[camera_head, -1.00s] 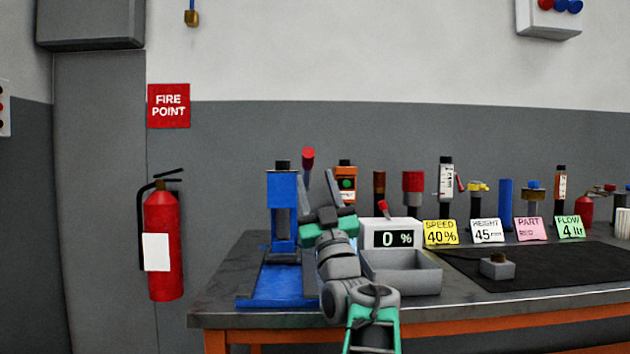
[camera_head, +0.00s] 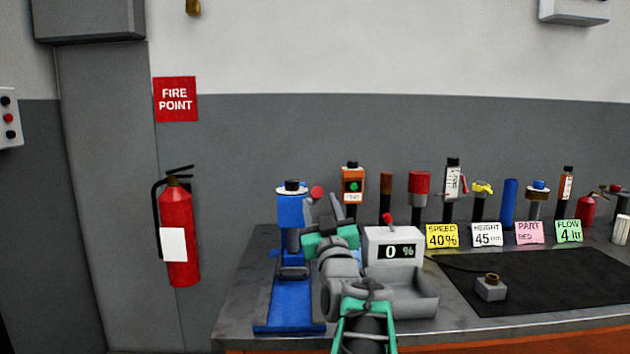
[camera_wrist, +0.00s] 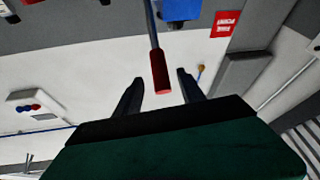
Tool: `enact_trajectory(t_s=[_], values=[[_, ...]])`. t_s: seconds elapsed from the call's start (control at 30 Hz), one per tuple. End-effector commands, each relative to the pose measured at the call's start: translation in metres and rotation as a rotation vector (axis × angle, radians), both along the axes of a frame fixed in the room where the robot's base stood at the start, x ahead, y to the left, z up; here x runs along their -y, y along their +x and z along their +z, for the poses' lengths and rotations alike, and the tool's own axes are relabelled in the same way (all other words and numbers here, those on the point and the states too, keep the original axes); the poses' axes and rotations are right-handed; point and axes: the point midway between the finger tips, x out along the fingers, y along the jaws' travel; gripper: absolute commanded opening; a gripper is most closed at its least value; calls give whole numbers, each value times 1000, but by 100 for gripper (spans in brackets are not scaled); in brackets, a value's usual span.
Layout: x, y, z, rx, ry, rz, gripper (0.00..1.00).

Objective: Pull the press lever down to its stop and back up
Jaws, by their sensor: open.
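The press (camera_head: 290,212) is blue with a black top and stands on a blue base at the left end of the table. Its lever ends in a red knob (camera_head: 317,192), to the right of the press head. In the wrist view the red lever grip (camera_wrist: 160,72) on its grey rod lies between my open fingers, with a gap visible on both sides. My gripper (camera_head: 328,210) is just right of the press head, below the red knob in the head view. Its fingers (camera_wrist: 160,85) are open.
A grey display box (camera_head: 392,246) reading 0 % and a grey tray (camera_head: 405,300) stand close right of my arm. Several tools and coloured cards line the back. A small grey block (camera_head: 490,288) sits on the black mat (camera_head: 560,290).

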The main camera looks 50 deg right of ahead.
Motion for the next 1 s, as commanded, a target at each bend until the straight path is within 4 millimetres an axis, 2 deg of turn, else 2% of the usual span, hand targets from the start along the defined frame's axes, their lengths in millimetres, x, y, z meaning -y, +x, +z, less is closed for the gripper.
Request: enact_trajectory(t_s=[0.4, 0.7, 1.0], values=[[36, 53, 27, 1, 0, 2, 47], [40, 57, 29, 1, -1, 1, 47], [40, 57, 29, 1, -1, 1, 24]])
